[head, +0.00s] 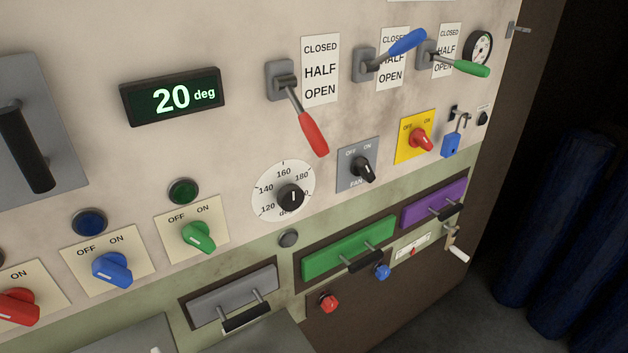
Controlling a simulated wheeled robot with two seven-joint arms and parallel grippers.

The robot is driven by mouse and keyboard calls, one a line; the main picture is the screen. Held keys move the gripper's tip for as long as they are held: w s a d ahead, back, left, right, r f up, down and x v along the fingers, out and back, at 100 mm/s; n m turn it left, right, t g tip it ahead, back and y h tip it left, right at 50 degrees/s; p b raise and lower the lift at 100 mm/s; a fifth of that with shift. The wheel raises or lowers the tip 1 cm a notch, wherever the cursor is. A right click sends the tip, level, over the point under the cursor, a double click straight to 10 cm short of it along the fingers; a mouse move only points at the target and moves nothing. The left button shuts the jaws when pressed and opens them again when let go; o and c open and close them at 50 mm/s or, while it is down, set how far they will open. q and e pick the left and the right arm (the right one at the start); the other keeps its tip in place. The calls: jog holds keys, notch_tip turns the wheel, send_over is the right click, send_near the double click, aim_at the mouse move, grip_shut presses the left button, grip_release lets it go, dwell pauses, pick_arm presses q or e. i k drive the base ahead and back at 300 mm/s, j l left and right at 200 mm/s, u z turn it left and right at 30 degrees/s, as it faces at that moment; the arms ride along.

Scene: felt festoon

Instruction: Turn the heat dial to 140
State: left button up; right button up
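The heat dial (268,177) is a round white plate on the machine's front panel, right of the picture's middle-left. Neither of my grippers is in view, and nothing touches the knob.
A red lever (311,134) hangs above the dial, its tip near the plate. A fan switch (363,168) is close right, a green switch (198,237) left. A grey button (288,238) and handled drawers (347,250) are below.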

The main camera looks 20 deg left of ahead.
aim_at(290, 198)
jog(key=k+l, duration=0.25)
jog(key=l, duration=0.2)
jog(key=k+l, duration=0.3)
jog(key=l, duration=0.15)
jog(key=k+l+u, duration=0.1)
jog(key=k+l, duration=0.15)
jog(key=l, duration=0.2)
jog(key=k+l, duration=0.3)
jog(key=l, duration=0.1)
